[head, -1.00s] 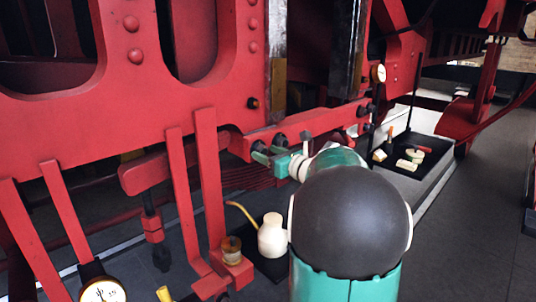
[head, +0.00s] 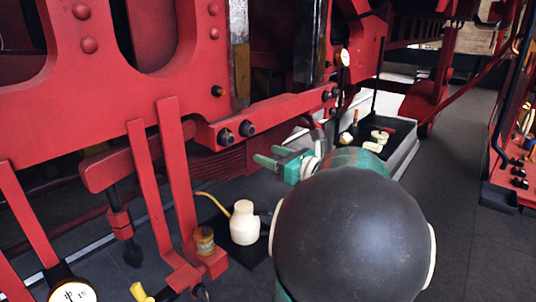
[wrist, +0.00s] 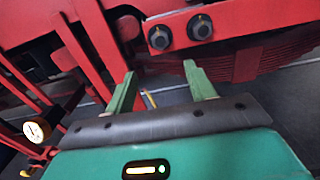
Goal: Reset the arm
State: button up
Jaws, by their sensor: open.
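My arm shows in the head view as a large dark round joint with teal parts. My gripper (head: 268,157) is at its far end, in front of the red locomotive frame (head: 150,85). In the wrist view my gripper (wrist: 160,82) has two green fingers standing apart with nothing between them. Beyond the fingers are a red bar with two dark bolts (wrist: 180,30) and the grey floor. The fingers appear apart from the bar.
A cream oil can (head: 244,222) stands on a dark mat below my gripper. A brass-coloured jar (head: 204,240) and a gauge (head: 72,292) are at lower left. A black tray (head: 350,152) with small items lies beyond. A red rack (head: 512,150) stands at right; grey floor between is clear.

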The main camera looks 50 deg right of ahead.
jog(key=shift+a, duration=0.1)
dwell(0.3)
jog(key=w+a+f+n+g+y, duration=0.1)
jog(key=a+f+n+g+y, duration=0.2)
jog(key=a+n, duration=0.7)
jog(key=a+f+n+g+y, duration=0.25)
jog(key=a+n+g, duration=0.25)
jog(key=a, duration=1.1)
jog(key=s+a+f+n+g+h, duration=0.2)
jog(key=s+a+n, duration=0.3)
jog(key=n, duration=0.5)
jog(key=s+a+f+n+g+h, duration=0.2)
jog(key=s+a+n, duration=0.4)
jog(key=n, duration=0.5)
jog(key=shift+f+h, duration=0.55)
jog(key=shift+h, duration=0.5)
jog(key=c, duration=0.4)
jog(key=shift+d, duration=0.1)
